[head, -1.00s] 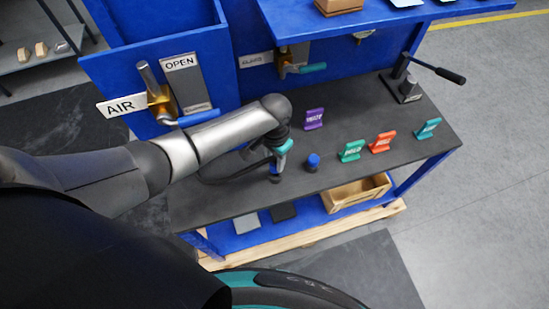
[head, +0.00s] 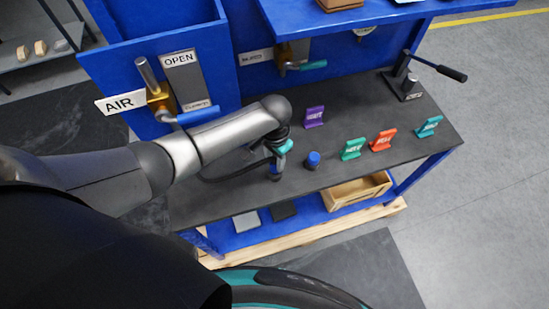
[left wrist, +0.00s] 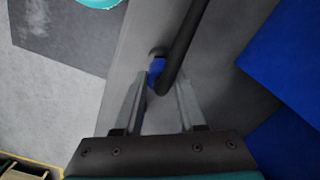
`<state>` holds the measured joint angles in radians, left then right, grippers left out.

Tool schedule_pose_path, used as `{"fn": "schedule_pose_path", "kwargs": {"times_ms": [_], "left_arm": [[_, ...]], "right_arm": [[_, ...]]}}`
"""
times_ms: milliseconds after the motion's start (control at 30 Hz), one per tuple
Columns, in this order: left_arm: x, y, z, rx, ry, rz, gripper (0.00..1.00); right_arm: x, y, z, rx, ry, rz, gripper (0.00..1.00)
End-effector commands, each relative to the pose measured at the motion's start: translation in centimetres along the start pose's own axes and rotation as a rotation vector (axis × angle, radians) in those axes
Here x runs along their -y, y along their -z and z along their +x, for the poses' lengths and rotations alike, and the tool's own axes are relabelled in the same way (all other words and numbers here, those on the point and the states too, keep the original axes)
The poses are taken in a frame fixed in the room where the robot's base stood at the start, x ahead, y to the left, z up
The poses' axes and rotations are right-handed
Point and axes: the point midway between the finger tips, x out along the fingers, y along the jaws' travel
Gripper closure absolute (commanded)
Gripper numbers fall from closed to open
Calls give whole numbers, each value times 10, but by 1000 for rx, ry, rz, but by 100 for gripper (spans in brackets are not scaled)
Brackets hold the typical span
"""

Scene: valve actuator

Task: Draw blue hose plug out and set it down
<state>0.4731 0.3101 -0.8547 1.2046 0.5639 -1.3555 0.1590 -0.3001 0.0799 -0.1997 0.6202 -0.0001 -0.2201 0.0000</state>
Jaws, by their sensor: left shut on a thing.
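My left gripper (head: 276,170) points down over the dark bench top, near its front edge. In the left wrist view its two fingers (left wrist: 160,100) are shut on the blue hose plug (left wrist: 156,72), of which a small blue part shows. A black hose (left wrist: 183,45) curves from the plug and partly covers it. In the head view the hose (head: 228,177) loops below my left arm. The plug's lower end is hidden, so I cannot tell whether it is seated or lifted. My right gripper is not in view.
A blue-topped dark fitting (head: 313,160) stands just right of my left gripper. A black lever (head: 438,68) is at the back right. A wooden crate (head: 357,192) sits below the bench.

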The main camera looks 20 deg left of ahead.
Motion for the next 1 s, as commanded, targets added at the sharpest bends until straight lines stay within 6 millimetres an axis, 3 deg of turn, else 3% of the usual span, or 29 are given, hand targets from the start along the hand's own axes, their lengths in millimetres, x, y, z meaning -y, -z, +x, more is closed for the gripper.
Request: {"fn": "schedule_pose_path", "kwargs": {"times_ms": [800,833,1000], "left_arm": [[0,0,21,-1,0,0,100],[0,0,20,-1,0,0,57],[0,0,20,-1,0,0,38]], "right_arm": [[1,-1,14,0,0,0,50],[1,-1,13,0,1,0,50],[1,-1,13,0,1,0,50]]}}
